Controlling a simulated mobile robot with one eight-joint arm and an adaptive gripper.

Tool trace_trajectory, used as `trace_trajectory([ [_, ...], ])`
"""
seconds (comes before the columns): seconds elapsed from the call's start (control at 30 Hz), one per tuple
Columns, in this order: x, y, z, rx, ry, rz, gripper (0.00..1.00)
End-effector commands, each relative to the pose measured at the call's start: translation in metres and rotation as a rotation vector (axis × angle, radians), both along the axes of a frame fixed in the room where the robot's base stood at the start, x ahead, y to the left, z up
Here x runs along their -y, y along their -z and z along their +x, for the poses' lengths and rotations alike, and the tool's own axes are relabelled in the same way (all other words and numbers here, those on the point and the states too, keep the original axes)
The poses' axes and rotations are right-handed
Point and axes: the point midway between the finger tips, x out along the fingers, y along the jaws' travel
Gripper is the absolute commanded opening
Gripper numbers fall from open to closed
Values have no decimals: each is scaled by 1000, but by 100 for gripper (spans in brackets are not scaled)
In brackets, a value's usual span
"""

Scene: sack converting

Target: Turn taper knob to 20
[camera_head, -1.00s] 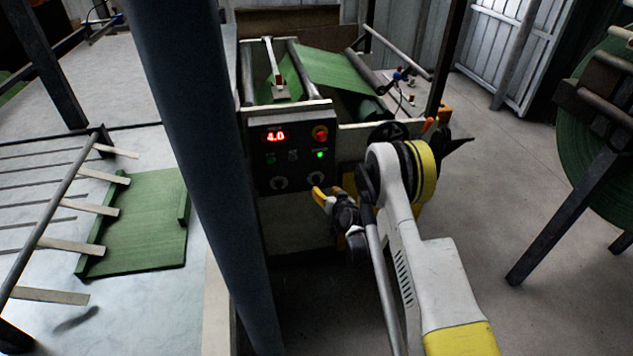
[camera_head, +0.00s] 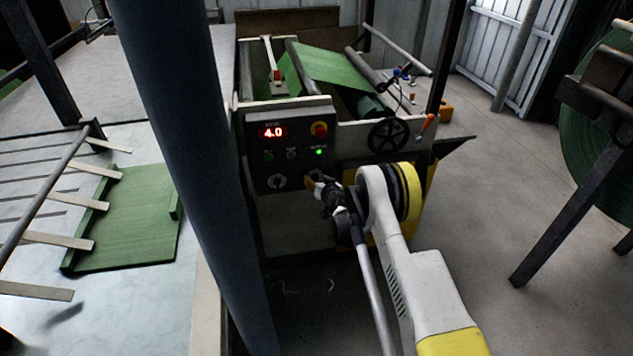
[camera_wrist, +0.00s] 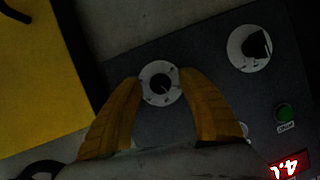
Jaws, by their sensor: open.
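The dark control panel (camera_head: 258,160) faces me on the machine front, with a red display (camera_head: 272,132) reading 4.0. Two knobs sit along its bottom: a left knob (camera_head: 277,182) and a right knob, mostly hidden by my gripper (camera_head: 314,181) in the head view. In the wrist view, the right knob (camera_wrist: 160,83) is a dark disc with a pale marked ring. My open yellow fingers (camera_wrist: 162,80) stand on either side of it, apparently with small gaps; contact cannot be told. The left knob (camera_wrist: 250,47) is off to the side. Knob labels are unreadable, so I cannot tell which is taper.
A red emergency button (camera_head: 319,129) and a lit green lamp (camera_head: 319,151) are on the panel. A black handwheel (camera_head: 388,136) is to its right. A blue-grey post (camera_head: 190,150) stands close on the left. Yellow sheet metal (camera_wrist: 40,75) is beside the panel.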

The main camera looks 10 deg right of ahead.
Motion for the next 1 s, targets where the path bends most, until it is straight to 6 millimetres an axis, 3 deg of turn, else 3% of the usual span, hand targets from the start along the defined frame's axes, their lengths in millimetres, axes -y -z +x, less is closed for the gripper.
trace_trajectory([
  [0.03,0,0,0,0,0,0,47],
  [0.07,0,0,0,0,0,0,40],
  [0.2,0,0,0,0,0,0,0],
  [0.53,1,1,0,-1,1,29,0],
  [1.0,1,-1,-1,-3,1,383,0],
])
